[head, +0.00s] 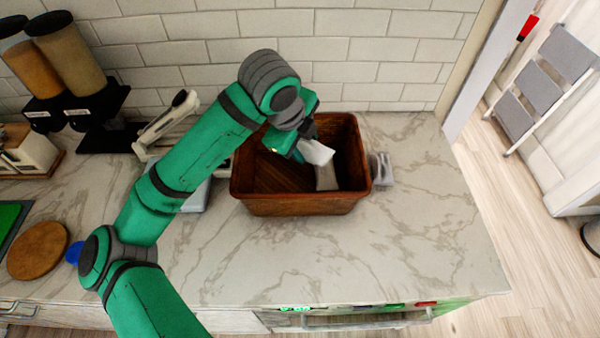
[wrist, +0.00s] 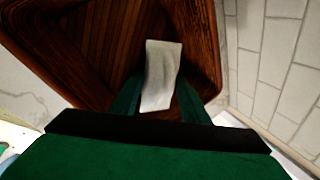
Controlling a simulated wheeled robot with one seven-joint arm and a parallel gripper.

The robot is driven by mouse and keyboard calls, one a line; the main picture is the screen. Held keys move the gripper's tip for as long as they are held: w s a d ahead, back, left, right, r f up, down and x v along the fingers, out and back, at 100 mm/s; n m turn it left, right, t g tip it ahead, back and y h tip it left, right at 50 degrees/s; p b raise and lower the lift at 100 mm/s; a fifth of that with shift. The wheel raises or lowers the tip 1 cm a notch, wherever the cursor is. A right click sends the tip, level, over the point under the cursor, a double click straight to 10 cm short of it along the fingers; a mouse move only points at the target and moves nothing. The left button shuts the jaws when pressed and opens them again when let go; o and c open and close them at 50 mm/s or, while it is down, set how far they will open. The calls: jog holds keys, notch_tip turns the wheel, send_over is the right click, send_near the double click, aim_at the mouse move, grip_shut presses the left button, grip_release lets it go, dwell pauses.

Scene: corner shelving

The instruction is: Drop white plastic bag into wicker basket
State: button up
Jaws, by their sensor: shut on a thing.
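The wicker basket (head: 300,204) is a brown, open-topped box on the marble counter, near the tiled wall. My gripper (head: 303,152) is over the basket's opening, pointing down into it. It is shut on a small white thing, the white plastic bag (head: 316,152). In the wrist view the bag (wrist: 160,75) sits between the two green fingers (wrist: 158,100), with the basket's slatted inside (wrist: 105,45) behind it.
A small grey-white item (head: 382,168) stands just right of the basket. Two dispensers (head: 65,65) and a round wooden board (head: 38,250) are to the left. The counter in front of the basket (head: 300,255) is clear. A step ladder (head: 540,80) stands on the floor at right.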

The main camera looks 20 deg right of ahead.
jog(key=o, duration=1.1)
jog(key=shift+r, duration=0.1)
jog(key=v, duration=1)
jog(key=shift+r, duration=0.3)
jog(key=shift+s+a, duration=0.1)
jog(key=shift+a, duration=0.05)
